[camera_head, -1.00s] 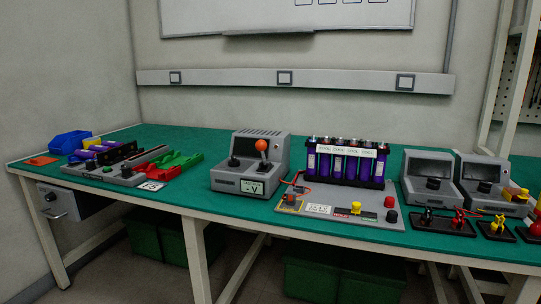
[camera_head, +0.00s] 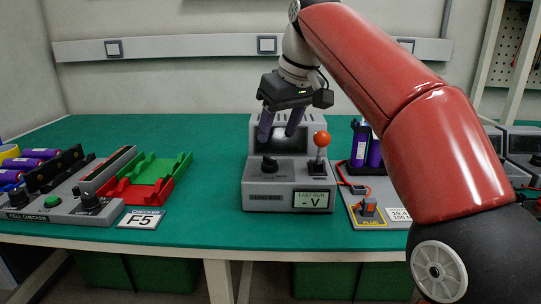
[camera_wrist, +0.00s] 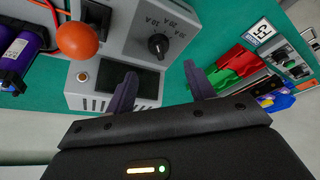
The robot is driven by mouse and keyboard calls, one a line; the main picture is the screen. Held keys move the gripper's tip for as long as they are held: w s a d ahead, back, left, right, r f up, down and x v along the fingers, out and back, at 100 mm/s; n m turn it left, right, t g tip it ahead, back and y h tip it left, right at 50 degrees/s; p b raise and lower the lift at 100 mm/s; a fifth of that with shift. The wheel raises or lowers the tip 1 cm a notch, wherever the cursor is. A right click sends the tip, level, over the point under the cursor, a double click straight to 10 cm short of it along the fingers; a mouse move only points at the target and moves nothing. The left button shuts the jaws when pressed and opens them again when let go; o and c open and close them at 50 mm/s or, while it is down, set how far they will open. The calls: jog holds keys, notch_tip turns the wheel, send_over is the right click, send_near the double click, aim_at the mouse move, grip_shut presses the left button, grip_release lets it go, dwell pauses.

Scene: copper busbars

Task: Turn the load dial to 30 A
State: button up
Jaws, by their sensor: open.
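The grey load box (camera_head: 262,201) stands on the green bench below my gripper (camera_head: 280,132). Its black load dial (camera_head: 269,163) is on the left of the sloped front; the dial also shows in the wrist view (camera_wrist: 158,43), with ampere markings around one side. I cannot tell for sure which marking it points to. An orange-ball lever (camera_head: 321,139) rises to the right of the dial. My gripper is open and empty, its purple fingers pointing down in front of the recessed screen, above and behind the dial. In the wrist view the dial lies beyond the fingertips, apart from them.
A cell checker (camera_head: 65,209) with green and red trays stands to the left.

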aim_at(270, 157)
jog(key=b+x, duration=0.2)
jog(key=x, duration=0.5)
jog(key=shift+w+f, duration=0.1)
jog(key=shift+f, duration=0.05)
jog(key=c, duration=1)
jog(key=shift+o, duration=0.2)
